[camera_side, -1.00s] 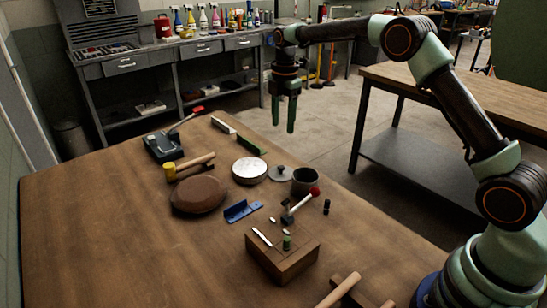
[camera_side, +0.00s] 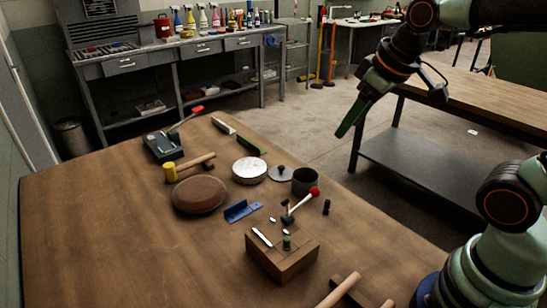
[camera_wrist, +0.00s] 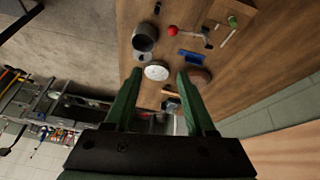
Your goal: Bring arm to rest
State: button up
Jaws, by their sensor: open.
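My gripper (camera_side: 352,119) hangs in the air beyond the right edge of the wooden table, over the floor gap between the two tables. It points down and to the left in the side view. In the wrist view my gripper (camera_wrist: 155,75) shows two green fingers apart, with nothing held between them. The tabletop and its objects lie well beyond the fingertips. My arm reaches in from the right and its upper part leaves the top of the side view.
The wooden table (camera_side: 120,235) holds a wooden block (camera_side: 282,262), a brown disc (camera_side: 200,194), a pale round disc (camera_side: 249,169), a dark cup (camera_side: 305,181), a blue bracket (camera_side: 241,211) and mallets. A second workbench (camera_side: 470,95) stands right of my gripper. Open floor lies between.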

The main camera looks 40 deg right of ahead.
jog(key=shift+s+a+f+m, duration=0.1)
jog(key=shift+s+f+m, duration=0.35)
jog(key=shift+s, duration=0.2)
jog(key=shift+s+f+m, duration=0.4)
jog(key=shift+s+m, duration=0.05)
jog(key=shift+s, duration=0.15)
